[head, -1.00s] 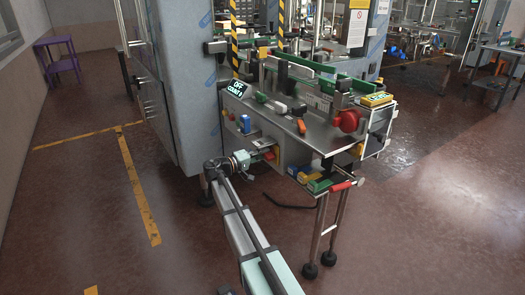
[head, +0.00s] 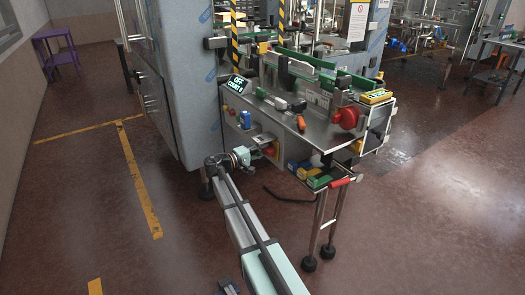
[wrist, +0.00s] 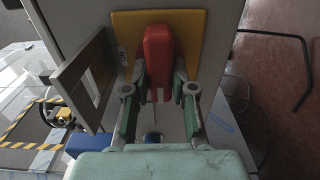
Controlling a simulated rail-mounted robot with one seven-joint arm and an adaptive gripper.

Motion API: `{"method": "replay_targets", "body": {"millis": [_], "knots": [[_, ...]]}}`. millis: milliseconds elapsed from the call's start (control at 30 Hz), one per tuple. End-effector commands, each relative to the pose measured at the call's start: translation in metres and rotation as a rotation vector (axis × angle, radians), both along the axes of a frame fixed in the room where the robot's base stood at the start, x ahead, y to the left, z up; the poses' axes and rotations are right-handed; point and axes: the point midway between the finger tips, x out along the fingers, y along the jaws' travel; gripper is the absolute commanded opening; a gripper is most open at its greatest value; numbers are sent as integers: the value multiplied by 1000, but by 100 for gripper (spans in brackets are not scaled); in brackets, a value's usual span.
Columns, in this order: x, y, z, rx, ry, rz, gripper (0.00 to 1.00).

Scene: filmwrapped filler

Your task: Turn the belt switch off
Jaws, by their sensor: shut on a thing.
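The belt switch has a red handle (wrist: 158,55) on a yellow plate (wrist: 128,28), with an "ON" label (wrist: 122,56) at the plate's left edge in the wrist view. My gripper (wrist: 159,88) has one finger on each side of the red handle and is shut on it. In the head view, my gripper (head: 256,154) reaches the front panel of the machine (head: 232,118), and the red handle (head: 270,150) shows only as a small patch beside it. A small display (head: 237,84) above reads "OFF" and a count line. The fingers partly hide the handle and plate.
A blue box-like part (head: 245,120) sits on the panel left of the switch. A red round knob (head: 347,118) is at the table's right end. Coloured boxes (head: 318,181) and a red-handled bar (head: 341,182) lie below. The floor in front is mostly clear.

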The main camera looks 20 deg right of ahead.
Motion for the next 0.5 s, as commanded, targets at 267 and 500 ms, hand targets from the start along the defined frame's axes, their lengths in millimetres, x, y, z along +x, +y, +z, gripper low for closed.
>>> {"method": "replay_targets", "body": {"millis": [267, 500], "knots": [[0, 0, 0, -1, 1, 0, 50], [-1, 5, 0, 0, 0, 1, 50]]}}
